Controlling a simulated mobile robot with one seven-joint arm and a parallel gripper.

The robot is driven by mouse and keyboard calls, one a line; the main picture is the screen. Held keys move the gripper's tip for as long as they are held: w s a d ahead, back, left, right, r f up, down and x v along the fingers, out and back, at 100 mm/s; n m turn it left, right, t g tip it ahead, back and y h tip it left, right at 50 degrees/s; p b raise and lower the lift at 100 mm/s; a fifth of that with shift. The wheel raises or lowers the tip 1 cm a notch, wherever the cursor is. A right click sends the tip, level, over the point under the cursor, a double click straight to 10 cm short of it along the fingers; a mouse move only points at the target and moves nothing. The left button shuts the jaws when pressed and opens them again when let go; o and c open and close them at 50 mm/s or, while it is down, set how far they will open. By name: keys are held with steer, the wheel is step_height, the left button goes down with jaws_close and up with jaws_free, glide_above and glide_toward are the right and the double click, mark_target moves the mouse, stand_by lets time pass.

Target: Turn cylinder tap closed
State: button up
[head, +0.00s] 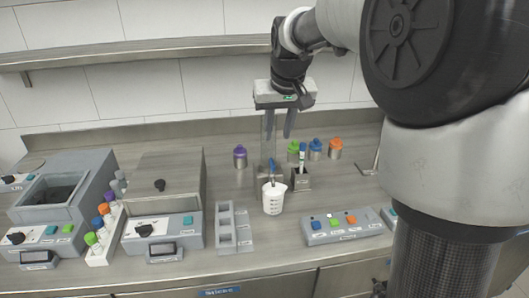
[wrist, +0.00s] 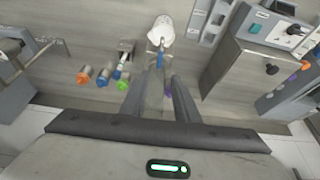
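A clear upright cylinder (head: 267,148) stands at the back middle of the counter. Its small blue tap (head: 272,167) is low on the front, above a white beaker (head: 273,199). In the wrist view the blue tap (wrist: 160,59) shows beyond the fingertips, close to the beaker (wrist: 161,32). My gripper (head: 279,136) points down above the tap, its fingers apart and nothing seen held between them. In the wrist view my gripper (wrist: 160,76) also has a clear gap. The cylinder is partly hidden by a finger; the tap's exact handle angle is too small to tell.
A holder with markers (head: 301,178) stands just right of the cylinder. Colored-cap bottles (head: 315,149) stand behind it, and a purple-capped one (head: 240,156) to the left. A grey slotted rack (head: 233,228) and a button panel (head: 343,226) lie in front. A shelf (head: 130,52) runs above.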

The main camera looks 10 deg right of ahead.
mark_target(272, 162)
steer(key=b+x, duration=0.1)
steer(key=x, duration=1.2)
steer(key=shift+f, duration=0.25)
steer(key=shift+c, duration=0.4)
jaws_close()
